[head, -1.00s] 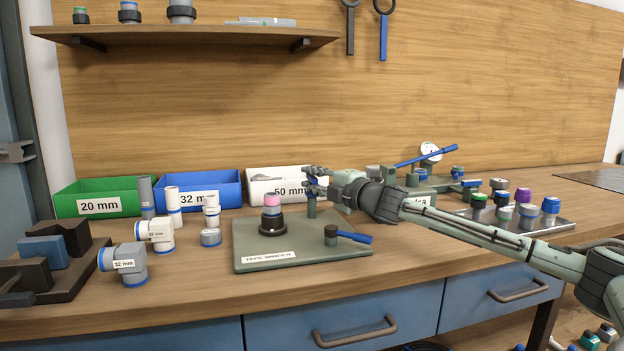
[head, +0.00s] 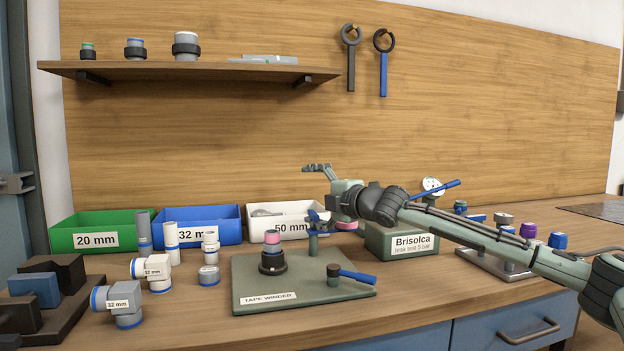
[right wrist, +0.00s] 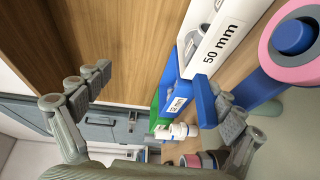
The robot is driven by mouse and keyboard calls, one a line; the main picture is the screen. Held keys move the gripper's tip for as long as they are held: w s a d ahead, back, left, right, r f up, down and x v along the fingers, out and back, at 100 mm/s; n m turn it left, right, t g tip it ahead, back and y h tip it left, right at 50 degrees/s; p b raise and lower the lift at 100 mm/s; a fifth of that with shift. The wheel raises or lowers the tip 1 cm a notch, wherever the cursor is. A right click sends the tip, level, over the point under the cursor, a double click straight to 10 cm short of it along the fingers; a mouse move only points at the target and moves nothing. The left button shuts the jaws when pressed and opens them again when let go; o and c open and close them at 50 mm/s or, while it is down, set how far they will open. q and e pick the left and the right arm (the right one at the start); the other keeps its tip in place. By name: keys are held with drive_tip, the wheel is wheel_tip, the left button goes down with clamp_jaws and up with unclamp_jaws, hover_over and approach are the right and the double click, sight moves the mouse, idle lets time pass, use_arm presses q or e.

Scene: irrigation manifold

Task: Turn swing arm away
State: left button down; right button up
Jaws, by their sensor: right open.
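The tape winder's green base plate (head: 250,293) lies on the bench. A grey post (head: 312,243) at its back right carries the blue swing arm (head: 317,216). A pink roll (head: 347,225) shows just right of it, partly behind my right gripper. My right gripper (head: 322,190) is wide open, one finger well above the arm and the other down beside it, mostly hidden. In the right wrist view the blue arm (right wrist: 206,101) lies between the spread fingers, close to the right-hand finger (right wrist: 232,120). Whether they touch I cannot tell. My left gripper is not in view.
A spindle with a pink-topped tube (head: 272,250) and a blue-handled lever (head: 357,276) stand on the plate. Green, blue and white bins (head: 290,229) stand behind. The Brisolca block (head: 388,245) and a fittings rack (head: 490,262) are right, under my forearm.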

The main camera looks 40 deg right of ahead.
drive_tip(key=shift+s+r, duration=0.2)
drive_tip(key=shift+r, duration=0.25)
drive_tip(key=shift+s+r, duration=0.2)
drive_tip(key=shift+r, duration=0.25)
drive_tip(key=shift+c, duration=1.1)
drive_tip(key=shift+s+f, duration=0.25)
drive_tip(key=shift+s, duration=0.1)
drive_tip(key=shift+c, duration=1.4)
drive_tip(key=shift+s+b, duration=0.55)
drive_tip(key=shift+s, duration=0.25)
drive_tip(key=shift+c, duration=1.4)
drive_tip(key=shift+s+b, duration=0.6)
drive_tip(key=shift+s, duration=0.95)
drive_tip(key=shift+s+d, duration=0.1)
drive_tip(key=shift+s, duration=0.5)
drive_tip(key=shift+c, duration=0.5)
drive_tip(key=shift+s+r+b, duration=0.2)
drive_tip(key=shift+s+b, duration=0.05)
drive_tip(key=shift+s, duration=0.35)
drive_tip(key=shift+s+r+b, duration=0.2)
drive_tip(key=shift+s+b, duration=0.05)
drive_tip(key=shift+s, duration=0.3)
drive_tip(key=shift+c, duration=1.4)
drive_tip(key=shift+s+f, duration=0.15)
drive_tip(key=shift+f, duration=0.25)
